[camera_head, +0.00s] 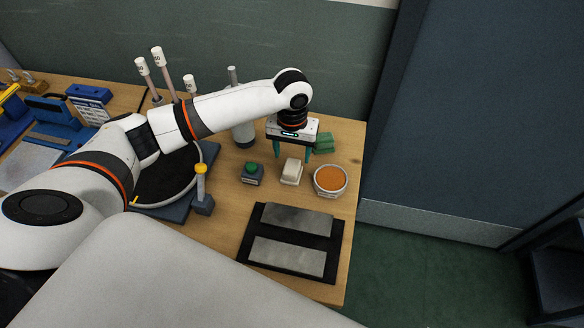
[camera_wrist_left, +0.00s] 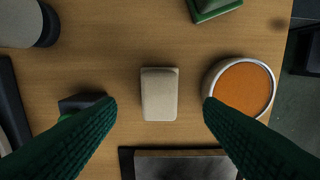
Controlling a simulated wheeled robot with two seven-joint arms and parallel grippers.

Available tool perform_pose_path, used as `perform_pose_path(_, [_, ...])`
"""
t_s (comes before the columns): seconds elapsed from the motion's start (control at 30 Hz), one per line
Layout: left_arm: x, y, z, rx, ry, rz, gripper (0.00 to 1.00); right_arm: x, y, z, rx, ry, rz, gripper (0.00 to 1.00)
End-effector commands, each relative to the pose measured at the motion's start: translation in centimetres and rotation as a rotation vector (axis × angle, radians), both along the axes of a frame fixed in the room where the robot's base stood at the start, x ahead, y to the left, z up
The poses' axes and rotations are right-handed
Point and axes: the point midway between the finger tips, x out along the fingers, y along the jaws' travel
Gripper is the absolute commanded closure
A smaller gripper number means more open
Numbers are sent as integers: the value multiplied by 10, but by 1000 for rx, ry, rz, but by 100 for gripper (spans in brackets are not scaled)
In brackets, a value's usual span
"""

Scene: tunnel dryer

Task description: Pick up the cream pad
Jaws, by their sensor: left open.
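The cream pad (camera_head: 291,171) is a small pale block on the wooden table, between a green-topped dark block and a round bowl. In the left wrist view the cream pad (camera_wrist_left: 159,94) lies in the middle, between and beyond the two fingers. My left gripper (camera_head: 293,149) is above the table just behind the pad in the head view, pointing down. In the left wrist view my left gripper (camera_wrist_left: 160,113) has its dark green fingers wide apart, with nothing between them but the view of the pad below. My right gripper is not in view.
A round bowl with orange content (camera_head: 330,180) is right of the pad, and a green-topped dark block (camera_head: 252,173) is left. A green block (camera_head: 323,143) is behind. A black tray with grey plates (camera_head: 332,255) lies in front. The table's right edge is close.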

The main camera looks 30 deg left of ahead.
Motion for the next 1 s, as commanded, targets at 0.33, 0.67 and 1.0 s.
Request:
perform_pose_path(0.33, [-6, 1, -34, 2, 5, -1, 38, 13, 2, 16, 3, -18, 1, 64])
perform_pose_path(0.67, [-6, 0, -62, 0, -1, -2, 38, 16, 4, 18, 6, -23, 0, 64])
perform_pose_path(1.0, [-6, 0, -61, 1, -1, -2, 73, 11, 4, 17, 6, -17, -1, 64])
